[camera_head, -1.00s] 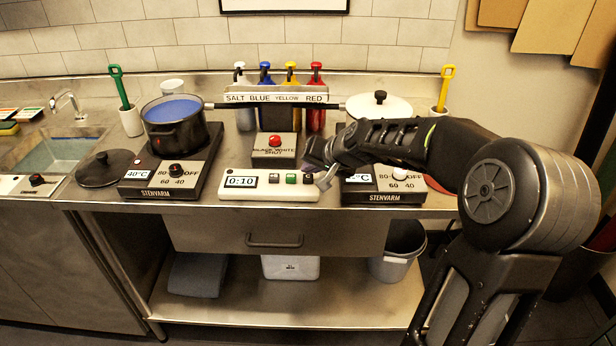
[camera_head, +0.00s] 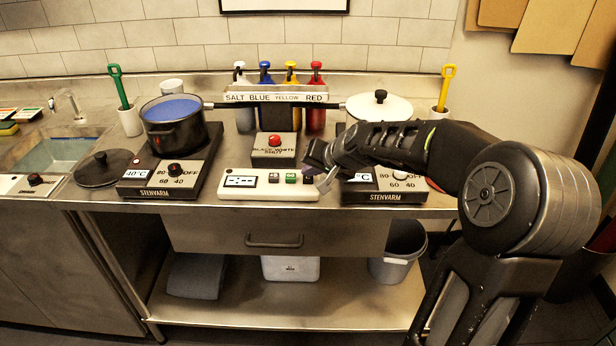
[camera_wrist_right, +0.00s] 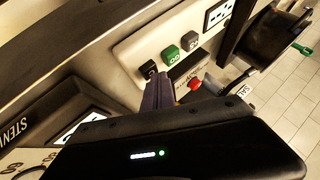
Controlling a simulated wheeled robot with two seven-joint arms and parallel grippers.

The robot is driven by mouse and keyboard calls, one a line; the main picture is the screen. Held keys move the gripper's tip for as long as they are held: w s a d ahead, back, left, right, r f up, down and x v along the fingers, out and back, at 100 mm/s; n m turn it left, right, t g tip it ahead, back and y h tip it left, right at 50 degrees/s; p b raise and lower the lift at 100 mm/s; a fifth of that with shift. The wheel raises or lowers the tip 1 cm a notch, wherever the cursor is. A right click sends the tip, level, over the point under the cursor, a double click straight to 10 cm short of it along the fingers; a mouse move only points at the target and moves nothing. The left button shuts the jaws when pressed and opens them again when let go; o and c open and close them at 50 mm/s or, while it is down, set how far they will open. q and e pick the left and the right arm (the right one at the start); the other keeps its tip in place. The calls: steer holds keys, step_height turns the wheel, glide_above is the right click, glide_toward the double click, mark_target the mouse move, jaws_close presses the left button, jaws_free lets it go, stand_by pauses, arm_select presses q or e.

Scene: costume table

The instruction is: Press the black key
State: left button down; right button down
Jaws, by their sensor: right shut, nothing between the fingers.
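The black key (camera_head: 308,179) is at the right end of the white timer box (camera_head: 262,193). A green key (camera_head: 290,178) and a grey key (camera_head: 274,178) sit to its left. The display (camera_head: 240,181) shows dashes. My right gripper (camera_head: 318,166) is shut and empty, its fingertips right at the black key. In the right wrist view the closed fingers (camera_wrist_right: 156,92) end beside the black key (camera_wrist_right: 149,70); I cannot tell whether they touch it. My left gripper is not in view.
A box with a red button (camera_head: 274,141) stands behind the timer. A hotplate with a pot of blue liquid (camera_head: 174,122) is to the left, another hotplate (camera_head: 384,196) to the right. Coloured bottles (camera_head: 290,75) stand at the back.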

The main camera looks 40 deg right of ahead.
mark_target(310, 180)
steer(key=shift+r+p, duration=0.65)
steer(key=shift+r, duration=0.2)
step_height(310, 180, up, 5)
steer(key=p, duration=0.4)
stand_by(1.1)
